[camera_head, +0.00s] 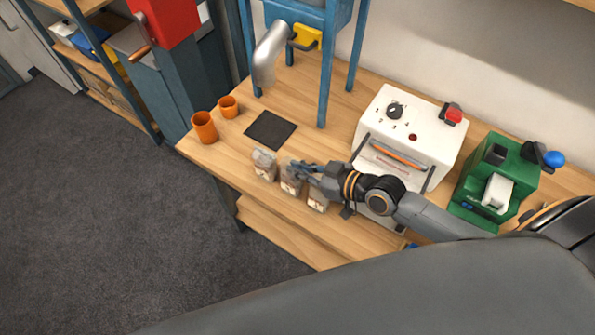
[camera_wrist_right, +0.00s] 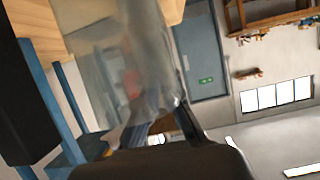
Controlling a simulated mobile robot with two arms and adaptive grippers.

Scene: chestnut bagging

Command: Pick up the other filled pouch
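Three clear pouches stand in a row near the front edge of the wooden table: a left pouch (camera_head: 264,164), a middle pouch (camera_head: 290,180) and a right pouch (camera_head: 317,201). Each shows a pale label and brownish contents, too small to make out. My right gripper (camera_head: 297,169) is at the top of the middle pouch and hides part of it. In the right wrist view a translucent pouch (camera_wrist_right: 110,55) fills the space ahead of my right fingers (camera_wrist_right: 165,125). I cannot tell whether they grip it. My left gripper is not in view.
A blue stand with a metal spout (camera_head: 268,55) rises behind. A white machine (camera_head: 405,135) and a green machine (camera_head: 497,180) stand to the right.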

